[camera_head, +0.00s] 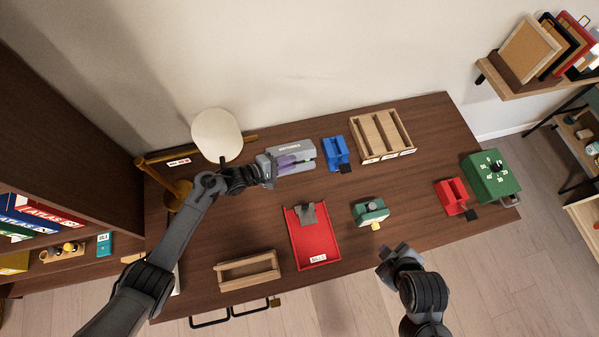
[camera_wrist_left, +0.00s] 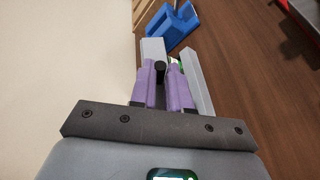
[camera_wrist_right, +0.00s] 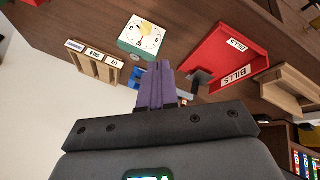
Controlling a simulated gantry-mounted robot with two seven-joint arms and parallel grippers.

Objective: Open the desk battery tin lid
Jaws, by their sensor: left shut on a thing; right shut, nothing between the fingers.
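The battery tin (camera_head: 303,149) is a grey box with a lettered label, near the wall side of the desk, left of the blue holder. My left gripper (camera_head: 288,160) is at the tin. In the left wrist view its purple fingers (camera_wrist_left: 164,80) are shut on a small black knob (camera_wrist_left: 160,70). Grey tin parts (camera_wrist_left: 195,80) show on both sides of the fingers, with a bit of green between them. The fingers hide much of the tin, so I cannot tell how far the lid is raised. My right gripper (camera_head: 385,255) is shut and empty above the desk's front edge.
A blue holder (camera_head: 336,152) stands just right of the tin, beside a wooden divided organizer (camera_head: 381,138). A lamp (camera_head: 216,135) stands to the left. A red tray (camera_head: 313,240), a wooden box (camera_head: 248,270) and a green clock-like item (camera_head: 370,212) lie nearer the front.

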